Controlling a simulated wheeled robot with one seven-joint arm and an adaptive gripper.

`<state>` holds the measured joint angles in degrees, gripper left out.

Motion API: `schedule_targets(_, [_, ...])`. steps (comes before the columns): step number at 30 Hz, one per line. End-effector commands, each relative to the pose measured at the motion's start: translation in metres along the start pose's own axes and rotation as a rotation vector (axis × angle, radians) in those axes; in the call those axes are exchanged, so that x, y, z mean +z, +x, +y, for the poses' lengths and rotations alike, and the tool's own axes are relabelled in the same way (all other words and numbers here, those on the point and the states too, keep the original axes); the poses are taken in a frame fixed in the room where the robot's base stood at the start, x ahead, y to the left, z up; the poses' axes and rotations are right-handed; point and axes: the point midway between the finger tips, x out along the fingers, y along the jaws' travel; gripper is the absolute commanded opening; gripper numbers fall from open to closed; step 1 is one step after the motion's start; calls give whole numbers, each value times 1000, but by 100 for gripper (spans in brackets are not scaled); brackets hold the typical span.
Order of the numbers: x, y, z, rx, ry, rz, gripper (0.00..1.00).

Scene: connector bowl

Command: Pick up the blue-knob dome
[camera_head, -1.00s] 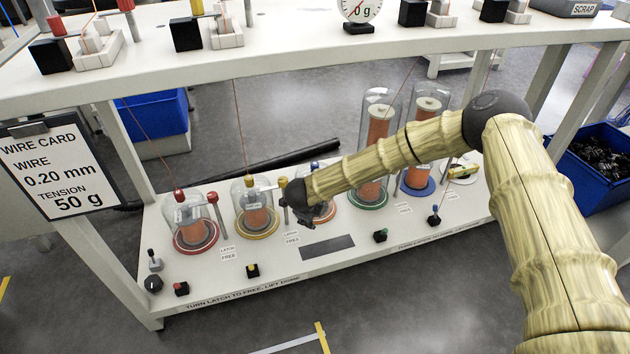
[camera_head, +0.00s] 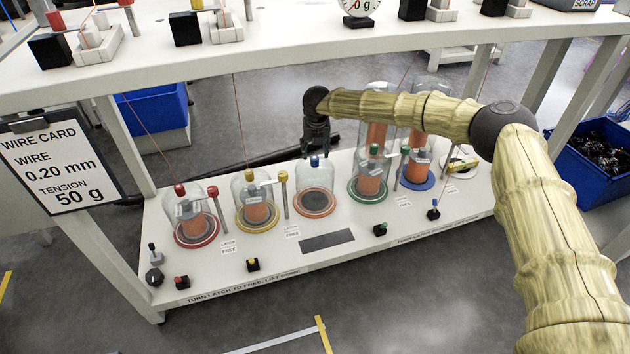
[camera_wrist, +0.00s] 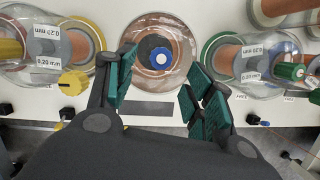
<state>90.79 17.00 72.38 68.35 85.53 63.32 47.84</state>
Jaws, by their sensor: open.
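The blue-knob dome (camera_head: 315,186) is a clear glass dome with a blue knob on top. It stands on the white lower shelf over an orange ring with a dark disc, between the yellow-knob and green-knob domes. No upright spool shows inside it. In the wrist view the dome (camera_wrist: 178,82) is seen from above, its blue knob near the middle. My gripper (camera_head: 315,147) points down just above the knob. Its teal-padded fingers (camera_wrist: 163,65) are open, one on each side of the knob in the wrist view. I see no contact.
The red-knob dome (camera_head: 192,208) and yellow-knob dome (camera_head: 250,203) stand left, the green-knob dome (camera_head: 372,178) right. A yellow-topped latch post (camera_head: 284,195) stands close on the left. Taller domes stand behind right. The upper shelf (camera_head: 270,60) runs along the back.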

Motion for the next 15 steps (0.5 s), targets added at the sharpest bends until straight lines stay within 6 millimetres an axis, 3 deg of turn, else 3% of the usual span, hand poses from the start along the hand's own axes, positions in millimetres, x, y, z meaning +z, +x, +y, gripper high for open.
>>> schedule_targets(5, [0,9,0,0,0,-2,53])
schedule_targets(15, [1,49,-1,0,0,-2,53])
